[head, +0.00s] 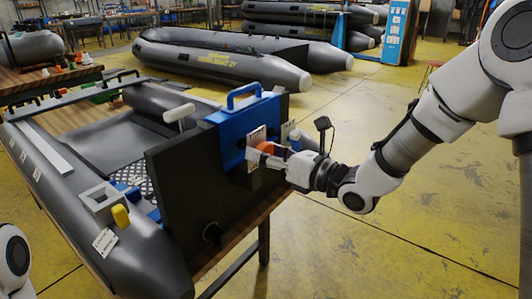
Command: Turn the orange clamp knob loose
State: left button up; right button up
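The orange clamp knob (267,147) sits on the outer face of a blue clamp bracket (229,125) hooked over the boat's dark transom board (181,176). My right gripper (265,156) reaches in from the right, with its fingers at the knob. The fingers hide part of the knob, and I cannot tell whether they are closed on it. In the head view only a white link of my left arm shows at the lower left; its gripper is out of view.
The grey inflatable boat (44,165) rests on a wooden table (233,243). A yellow piece (121,215) sits on its near tube. More boats (220,58) lie behind. The yellow floor (430,220) at the right is clear.

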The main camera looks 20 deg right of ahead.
jog(key=shift+s, duration=0.1)
jog(key=b+v, duration=0.3)
jog(key=v, duration=0.4)
jog(key=shift+s+d, duration=0.25)
jog(key=shift+s, duration=0.05)
